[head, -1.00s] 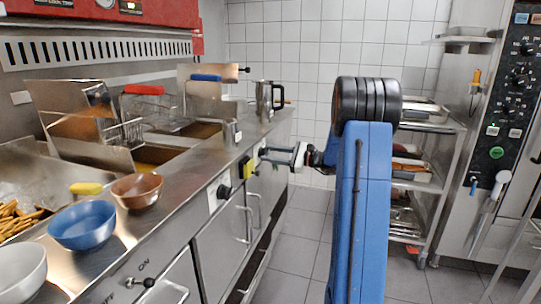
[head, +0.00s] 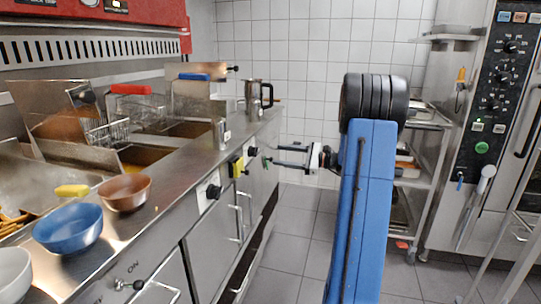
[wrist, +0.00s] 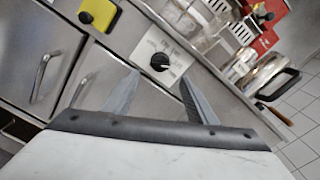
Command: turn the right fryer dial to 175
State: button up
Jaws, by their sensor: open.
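The right fryer dial (wrist: 160,62) is a black knob on a white plate with printed marks, set on the steel fryer front. In the head view the dial (head: 253,151) is small, and its setting cannot be read. My gripper (wrist: 160,82) is open and empty. Its two fingers point toward the dial, which shows between and slightly beyond the tips in the wrist view. In the head view my gripper (head: 272,155) is in front of the panel, apart from the dial as far as I can tell. A yellow plate with a black knob (wrist: 97,13) is left of the dial.
Another black dial (head: 213,192) is nearer on the same front. Cabinet handles (head: 240,215) stick out below. Bowls (head: 68,228), fryer baskets (head: 133,117) and a steel jug (head: 258,97) stand along the counter. The tiled floor beside the fryer is clear.

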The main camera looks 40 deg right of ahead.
jog(key=v, duration=0.7)
jog(key=shift+s+d, duration=0.3)
jog(key=s+a+n+g, duration=0.3)
jog(key=a, duration=0.7)
jog(key=s+a+n+g+h, duration=0.1)
jog(key=s+a+n+g, duration=0.2)
jog(key=a, duration=0.7)
jog(key=s+a+n+g, duration=0.3)
jog(key=a, duration=0.7)
jog(key=s+a+f+n+g+h, duration=0.3)
jog(key=s+a+n+h, duration=0.15)
jog(key=s+a, duration=0.45)
jog(key=s+d+f+n+t+h, duration=0.1)
jog(key=s+f+n+t+h, duration=0.1)
jog(key=s+n+h, duration=0.3)
jog(key=s+f+n, duration=0.1)
jog(key=s+n, duration=0.3)
jog(key=s, duration=0.5)
jog(key=shift+d+t, duration=0.3)
